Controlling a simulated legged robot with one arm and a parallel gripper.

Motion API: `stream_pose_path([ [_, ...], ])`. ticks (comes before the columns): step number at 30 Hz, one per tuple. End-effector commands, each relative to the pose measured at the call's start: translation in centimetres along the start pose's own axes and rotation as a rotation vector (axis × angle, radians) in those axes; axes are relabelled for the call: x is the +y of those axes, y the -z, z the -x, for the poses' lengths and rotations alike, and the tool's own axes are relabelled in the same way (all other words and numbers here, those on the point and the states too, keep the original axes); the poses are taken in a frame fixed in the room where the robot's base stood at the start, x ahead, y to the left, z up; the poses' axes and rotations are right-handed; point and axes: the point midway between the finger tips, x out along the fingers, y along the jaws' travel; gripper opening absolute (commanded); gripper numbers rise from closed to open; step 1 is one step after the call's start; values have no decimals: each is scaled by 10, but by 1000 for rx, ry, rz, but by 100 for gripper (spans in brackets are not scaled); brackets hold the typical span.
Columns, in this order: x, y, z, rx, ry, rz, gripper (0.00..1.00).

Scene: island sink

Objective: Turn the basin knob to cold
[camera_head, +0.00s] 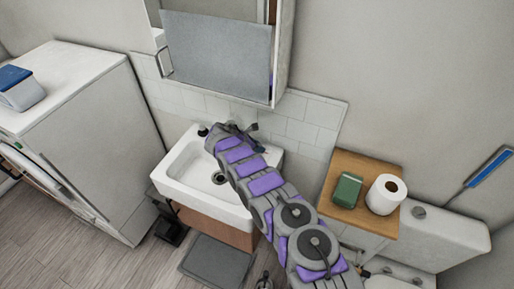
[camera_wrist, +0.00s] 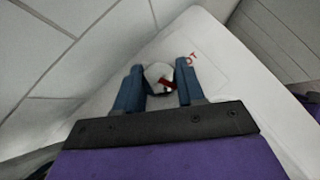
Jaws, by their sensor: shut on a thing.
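The basin (camera_head: 185,188) is a white sink on a brown cabinet, set against the tiled wall. My arm reaches over its right side, and my gripper is at the back edge near the wall. In the wrist view, my gripper (camera_wrist: 160,68) has its two blue fingers shut on the basin knob (camera_wrist: 157,72), one on either side. The knob is small and pale with a red mark. Red letters (camera_wrist: 190,58), partly hidden and ending in "OT", show on the white basin top beside it. My arm hides the knob in the head view.
A mirror cabinet (camera_head: 217,50) with an open door hangs above the basin. A wooden-topped stand (camera_head: 345,164) with a green box and a toilet roll (camera_head: 385,194) is to the right, by the toilet. A white appliance (camera_head: 85,125) stands left. Grey tiles rise close behind the knob.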

Motion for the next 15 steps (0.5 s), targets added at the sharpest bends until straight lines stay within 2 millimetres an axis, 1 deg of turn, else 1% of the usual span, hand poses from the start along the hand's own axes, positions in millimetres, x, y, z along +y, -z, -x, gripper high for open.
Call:
stream_pose_path([
  [1,3,-2,2,-3,-7,-2,8],
  [12,3,-2,3,-4,-8,-3,8],
  [13,3,-2,3,-4,-8,-3,40],
  [15,3,-2,3,-4,-7,-3,46],
])
